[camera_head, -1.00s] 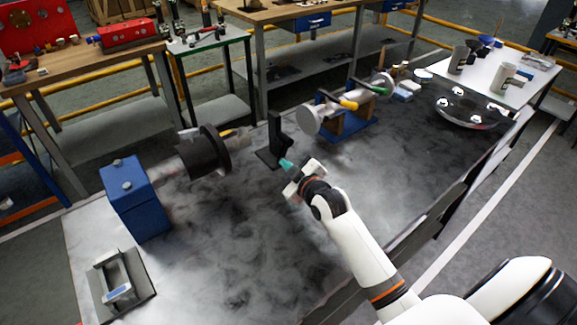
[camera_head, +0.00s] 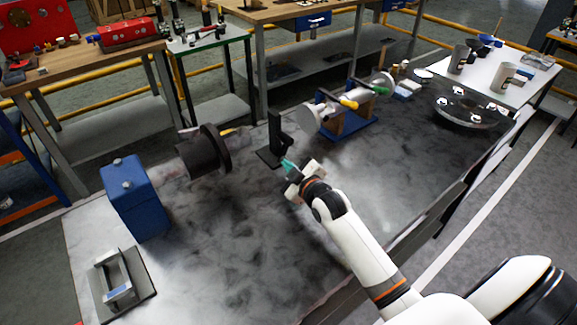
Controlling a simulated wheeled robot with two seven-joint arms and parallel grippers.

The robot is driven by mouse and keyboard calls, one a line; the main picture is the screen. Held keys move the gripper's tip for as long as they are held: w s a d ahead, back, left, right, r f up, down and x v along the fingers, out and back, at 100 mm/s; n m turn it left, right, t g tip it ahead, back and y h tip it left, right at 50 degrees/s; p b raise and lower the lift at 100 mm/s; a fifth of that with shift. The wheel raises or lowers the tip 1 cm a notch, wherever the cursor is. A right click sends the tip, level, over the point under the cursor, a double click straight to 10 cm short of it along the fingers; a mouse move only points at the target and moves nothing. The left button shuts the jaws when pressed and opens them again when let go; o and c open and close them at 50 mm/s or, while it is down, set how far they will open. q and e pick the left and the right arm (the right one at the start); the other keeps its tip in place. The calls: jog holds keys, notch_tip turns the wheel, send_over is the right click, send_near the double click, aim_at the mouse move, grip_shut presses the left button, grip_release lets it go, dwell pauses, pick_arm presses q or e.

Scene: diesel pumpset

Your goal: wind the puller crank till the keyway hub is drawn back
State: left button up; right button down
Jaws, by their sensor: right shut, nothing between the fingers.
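A dark flanged hub (camera_head: 205,152) sits on a shaft that comes out of a blue block (camera_head: 135,198), left of centre. I take it for the keyway hub; no keyway can be made out. A black upright bracket (camera_head: 275,140) stands on the bench to its right. A small teal piece (camera_head: 288,165), perhaps the crank's grip, shows between the bracket and my right gripper (camera_head: 293,172). My right gripper is shut with nothing between its fingers, close beside the teal piece. Whether they touch cannot be told. My left gripper is not in view.
A shaft assembly with yellow and green handles on a blue stand (camera_head: 347,126) is behind right. A round bolted plate (camera_head: 466,109) lies farther right. A grey plate with a handle (camera_head: 121,284) lies front left. The bench middle (camera_head: 230,240) is clear.

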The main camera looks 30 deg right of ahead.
jog(key=shift+d+f+n, duration=0.15)
jog(key=shift+f+n, duration=0.1)
jog(key=shift+n, duration=0.25)
jog(key=shift+d+f+n+h, duration=0.2)
jog(key=shift+n+h, duration=0.1)
jog(key=shift+n, duration=0.1)
jog(key=shift+d+f+p, duration=0.3)
jog(key=shift+d+p, duration=0.1)
jog(key=shift+d, duration=0.1)
jog(key=shift+w+d+f, duration=0.1)
jog(key=shift+f, duration=0.05)
